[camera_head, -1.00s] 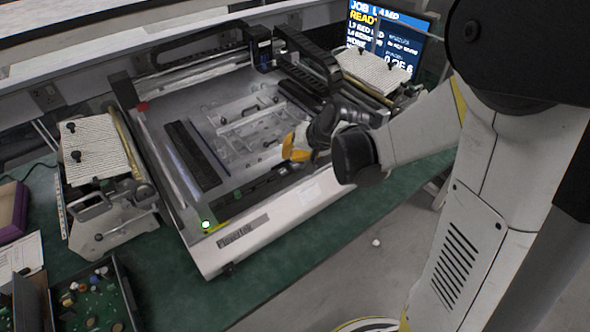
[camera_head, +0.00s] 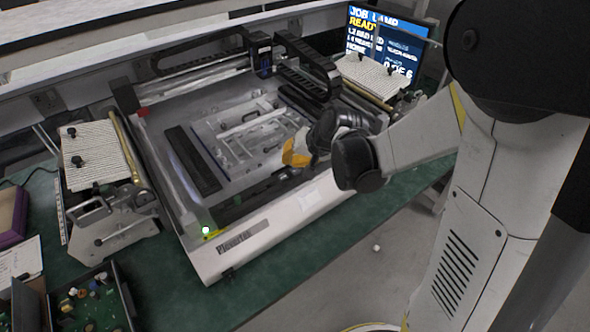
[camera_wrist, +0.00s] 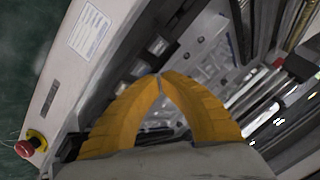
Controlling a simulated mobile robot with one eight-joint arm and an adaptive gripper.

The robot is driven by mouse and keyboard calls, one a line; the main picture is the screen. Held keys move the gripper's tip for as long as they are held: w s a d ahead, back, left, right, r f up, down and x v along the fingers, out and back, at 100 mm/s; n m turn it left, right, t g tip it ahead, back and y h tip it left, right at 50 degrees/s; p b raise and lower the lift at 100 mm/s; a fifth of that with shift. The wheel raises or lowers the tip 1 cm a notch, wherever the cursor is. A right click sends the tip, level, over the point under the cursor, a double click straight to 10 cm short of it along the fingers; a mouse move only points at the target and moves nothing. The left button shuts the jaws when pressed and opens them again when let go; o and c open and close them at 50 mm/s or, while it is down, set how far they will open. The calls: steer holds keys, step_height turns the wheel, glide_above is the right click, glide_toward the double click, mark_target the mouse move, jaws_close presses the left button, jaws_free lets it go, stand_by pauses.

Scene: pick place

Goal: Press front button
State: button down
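The machine (camera_head: 290,215) is a white-framed flatbed with its front edge toward me. A lit green button (camera_head: 206,230) sits at its front left corner. In the wrist view a red button on a yellow base (camera_wrist: 28,147) sticks out from the machine's front face at lower left. My gripper (camera_head: 290,153) is over the front part of the bed, right of the green button and well apart from it. In the wrist view its yellow fingers (camera_wrist: 160,76) meet at the tips with nothing between them. The green button is not clearly visible there.
A red part (camera_head: 143,112) is on the machine's left side. A carriage (camera_head: 262,55) spans the back. A fixture with a ribbed white plate (camera_head: 95,150) stands at left; another plate (camera_head: 378,75) is at right. A parts box (camera_head: 95,300) and screen (camera_head: 385,40) are nearby.

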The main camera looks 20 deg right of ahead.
mark_target(291, 169)
steer(key=shift+f, duration=0.15)
steer(key=shift+f+b, duration=0.3)
steer(key=shift+b, duration=0.15)
steer(key=shift+f+b, duration=0.4)
stand_by(0.7)
steer(key=shift+r, duration=0.1)
steer(key=shift+r+p, duration=0.65)
steer(key=shift+r, duration=0.1)
step_height(291, 169, up, 5)
steer(key=p, duration=0.4)
stand_by(0.8)
